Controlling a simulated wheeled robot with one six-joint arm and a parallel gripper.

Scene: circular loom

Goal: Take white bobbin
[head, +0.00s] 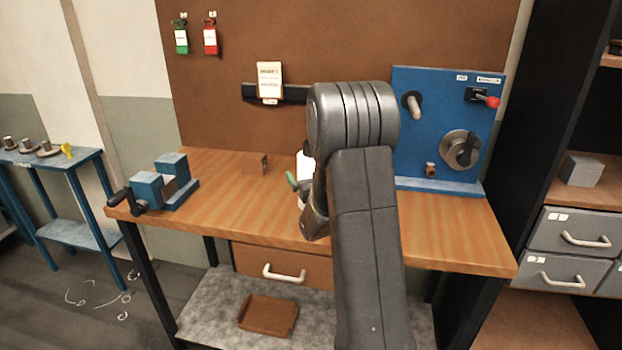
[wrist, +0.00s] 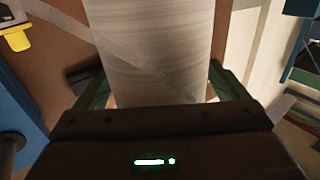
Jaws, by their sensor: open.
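The white bobbin (head: 304,163) stands on the wooden workbench, mostly hidden behind my arm in the head view. In the wrist view the white bobbin (wrist: 155,45) is a large pale cylinder filling the upper middle. My gripper (wrist: 158,88) is open, with a green finger on each side of the bobbin. I cannot tell whether either finger touches it. In the head view only a bit of green finger of my gripper (head: 293,181) shows beside the bobbin.
A blue vise (head: 165,185) stands at the bench's left end. A small brown block (head: 255,164) lies left of the bobbin. A blue panel (head: 440,130) with knobs and a red-tipped lever stands at the right.

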